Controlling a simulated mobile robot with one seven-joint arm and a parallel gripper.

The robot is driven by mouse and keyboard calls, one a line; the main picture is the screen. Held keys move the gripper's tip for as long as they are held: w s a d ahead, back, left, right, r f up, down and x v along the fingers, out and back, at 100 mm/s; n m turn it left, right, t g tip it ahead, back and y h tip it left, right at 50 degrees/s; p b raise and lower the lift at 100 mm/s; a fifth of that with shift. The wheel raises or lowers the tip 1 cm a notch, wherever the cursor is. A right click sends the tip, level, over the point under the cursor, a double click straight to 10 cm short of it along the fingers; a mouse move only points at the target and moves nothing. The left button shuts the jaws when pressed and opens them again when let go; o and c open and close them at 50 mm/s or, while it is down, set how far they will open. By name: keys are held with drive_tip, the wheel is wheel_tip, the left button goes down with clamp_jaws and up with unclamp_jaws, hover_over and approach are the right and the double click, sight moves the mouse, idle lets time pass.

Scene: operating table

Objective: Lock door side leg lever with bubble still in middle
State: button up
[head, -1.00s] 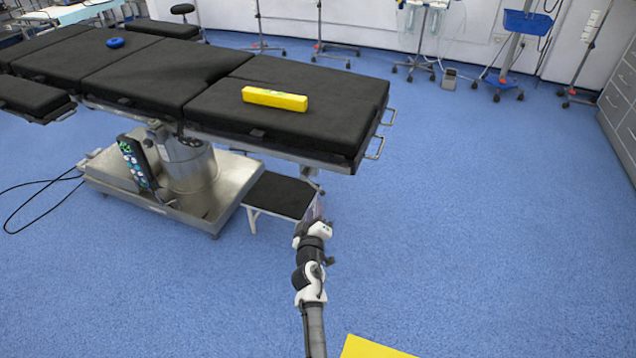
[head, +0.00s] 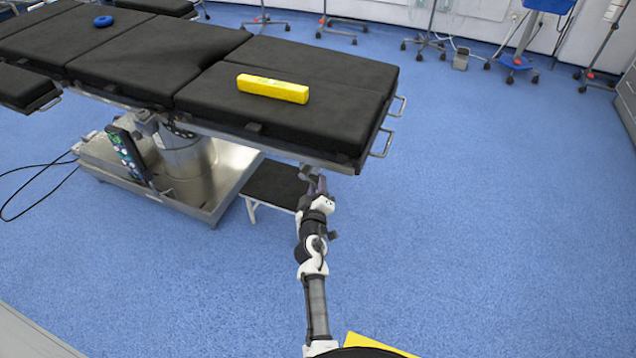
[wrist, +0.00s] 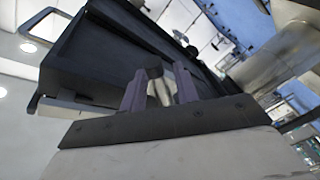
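The yellow spirit level (head: 272,88) lies on the black end section (head: 325,65) of the operating table. Its bubble is too small to make out. My gripper (head: 315,182) is just below the near edge of that section, by its right end. In the wrist view, which is tilted and looks at the table's underside, the two purple-grey fingers of my gripper (wrist: 160,88) stand apart. A pale metal lever-like part (wrist: 158,86) shows between them. I cannot tell whether they touch it. The head view hides this part behind my arm.
A black-topped step stool (head: 275,186) stands below the table, left of my gripper. The table's metal base (head: 185,195) and hanging remote (head: 126,152) are further left. Metal handles (head: 383,143) stick out at the table's right end. The floor to the right is clear.

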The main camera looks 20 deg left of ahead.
drive_tip(key=shift+c, duration=0.4)
clamp_jaws()
drive_tip(key=shift+r+p, duration=0.2)
drive_tip(key=shift+p, duration=0.15)
drive_tip(key=shift+d+r+n+p, duration=0.2)
drive_tip(key=shift+r+n+p, duration=0.25)
drive_tip(key=shift+p, duration=0.5)
drive_tip(key=n+p, duration=0.1)
drive_tip(key=p, duration=0.1)
drive_tip(key=r+n+g+p, duration=0.1)
drive_tip(key=p, duration=0.1)
drive_tip(key=shift+d+h, duration=0.25)
drive_tip(key=shift+h, duration=0.05)
drive_tip(key=n+p, duration=0.1)
drive_tip(key=p, duration=0.1)
drive_tip(key=r+n+p, duration=0.1)
drive_tip(key=p, duration=0.1)
drive_tip(key=shift+d+g, duration=0.1)
drive_tip(key=shift+g, duration=0.2)
drive_tip(key=shift+r+n+h+p, duration=0.2)
drive_tip(key=shift+n+h+p, duration=0.55)
drive_tip(key=shift+p, duration=0.5)
